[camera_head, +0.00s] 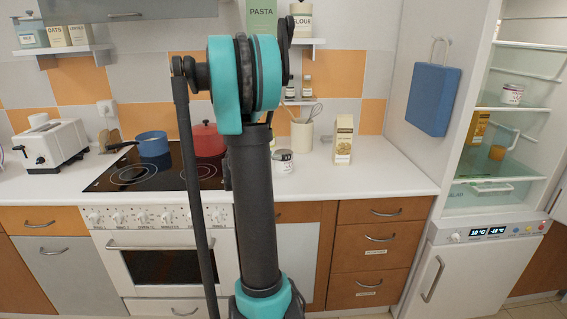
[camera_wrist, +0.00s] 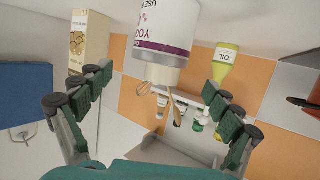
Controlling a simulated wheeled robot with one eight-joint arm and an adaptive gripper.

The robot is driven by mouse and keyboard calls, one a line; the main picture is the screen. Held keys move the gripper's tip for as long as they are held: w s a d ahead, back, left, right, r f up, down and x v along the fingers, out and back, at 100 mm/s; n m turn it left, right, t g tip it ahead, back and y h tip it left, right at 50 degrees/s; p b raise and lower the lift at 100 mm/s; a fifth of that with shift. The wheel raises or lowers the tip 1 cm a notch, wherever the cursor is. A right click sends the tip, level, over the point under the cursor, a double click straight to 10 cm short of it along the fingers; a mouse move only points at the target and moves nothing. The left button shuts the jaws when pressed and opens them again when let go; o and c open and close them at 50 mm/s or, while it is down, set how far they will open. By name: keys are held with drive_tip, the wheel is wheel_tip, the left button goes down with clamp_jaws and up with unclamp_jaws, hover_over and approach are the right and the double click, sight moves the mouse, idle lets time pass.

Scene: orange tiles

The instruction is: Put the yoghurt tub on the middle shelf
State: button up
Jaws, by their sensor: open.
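The yoghurt tub (camera_head: 284,162) is a white tub with a dark label band, standing on the counter right of the hob. In the head view, my arm partly covers the area beside it. In the wrist view, the tub (camera_wrist: 163,30) is large, cut off by the top edge, with a purple band and yoghurt lettering. My gripper (camera_wrist: 158,98) is open, its fingers spread to the left and right, with the tub beyond the fingertips and nothing held. In the head view, my gripper is hidden behind my arm. The open fridge at the right has several glass shelves, including one (camera_head: 520,109).
A beige carton (camera_head: 344,140) stands right of the tub; it also shows in the wrist view (camera_wrist: 88,42). An oil bottle (camera_wrist: 221,66) is behind. A red pot (camera_head: 208,140) sits on the hob. A similar white tub (camera_head: 512,94) and orange items (camera_head: 478,127) stand in the fridge.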

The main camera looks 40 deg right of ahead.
sight(284, 152)
drive_tip(key=shift+f+x, duration=0.1)
drive_tip(key=shift+x, duration=1.45)
drive_tip(key=shift+f+x, duration=0.15)
drive_tip(key=shift+x, duration=1.4)
drive_tip(key=shift+s, duration=0.1)
drive_tip(key=c, duration=1.6)
drive_tip(key=shift+r, duration=0.1)
